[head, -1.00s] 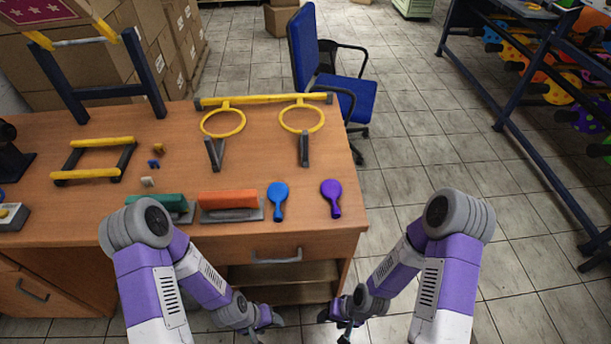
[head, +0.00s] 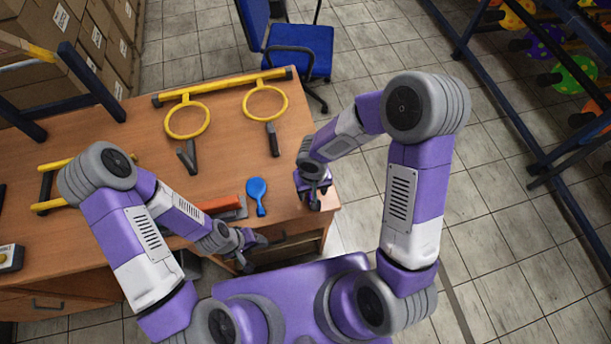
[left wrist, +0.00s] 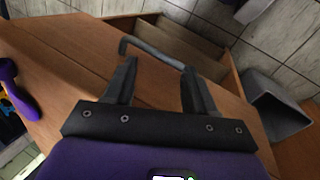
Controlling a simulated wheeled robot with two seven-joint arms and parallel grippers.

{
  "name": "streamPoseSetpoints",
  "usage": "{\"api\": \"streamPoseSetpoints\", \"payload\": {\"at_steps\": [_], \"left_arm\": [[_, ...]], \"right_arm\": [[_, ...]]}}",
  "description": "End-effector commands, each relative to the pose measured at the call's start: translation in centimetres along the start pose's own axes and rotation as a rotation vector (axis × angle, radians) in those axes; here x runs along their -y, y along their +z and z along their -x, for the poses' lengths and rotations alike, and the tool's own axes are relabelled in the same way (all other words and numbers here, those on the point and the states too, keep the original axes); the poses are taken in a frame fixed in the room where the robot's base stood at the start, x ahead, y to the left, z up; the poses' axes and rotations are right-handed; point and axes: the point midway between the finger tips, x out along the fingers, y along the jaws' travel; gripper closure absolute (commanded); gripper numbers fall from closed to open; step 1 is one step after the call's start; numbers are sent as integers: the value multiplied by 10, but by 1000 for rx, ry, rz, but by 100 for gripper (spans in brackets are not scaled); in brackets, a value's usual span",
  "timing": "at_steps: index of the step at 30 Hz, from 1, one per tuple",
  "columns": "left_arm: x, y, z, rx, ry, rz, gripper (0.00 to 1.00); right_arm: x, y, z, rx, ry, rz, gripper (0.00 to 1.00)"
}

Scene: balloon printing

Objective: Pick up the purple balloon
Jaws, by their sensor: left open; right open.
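The purple balloon (left wrist: 15,92) shows at the left edge of the left wrist view, partly cut off by the frame. In the head view it is covered by my right gripper or cannot be told apart from that gripper's purple parts. My right gripper (head: 315,203) is over the table's right front corner, where the balloon lay; its contact with the balloon cannot be made out. My left gripper (head: 250,252) is at the table's front edge, below the blue balloon; its open, empty fingers show in the left wrist view (left wrist: 158,85).
A blue balloon (head: 257,194) lies left of my right gripper on the wooden table (head: 225,140). An orange-topped tool (head: 217,204) is partly hidden by my left arm. A yellow-ringed frame (head: 188,119) lies behind. A drawer handle (left wrist: 150,52) is near my left fingers. A blue chair (head: 300,45) stands beyond.

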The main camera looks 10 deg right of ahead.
Motion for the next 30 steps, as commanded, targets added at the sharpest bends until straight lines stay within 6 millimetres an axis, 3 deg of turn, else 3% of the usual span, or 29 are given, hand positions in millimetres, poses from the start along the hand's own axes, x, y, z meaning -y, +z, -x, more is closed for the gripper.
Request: {"api": "streamPoseSetpoints", "payload": {"at_steps": [12,21,30], "left_arm": [[2,0,-5,0,0,0,44],[2,0,-5,0,0,0,44],[2,0,-5,0,0,0,44]], "right_arm": [[0,-7,-55,3,-1,-1,43],[0,-7,-59,0,-3,-1,43],[0,-7,-59,1,-3,-1,87]]}}
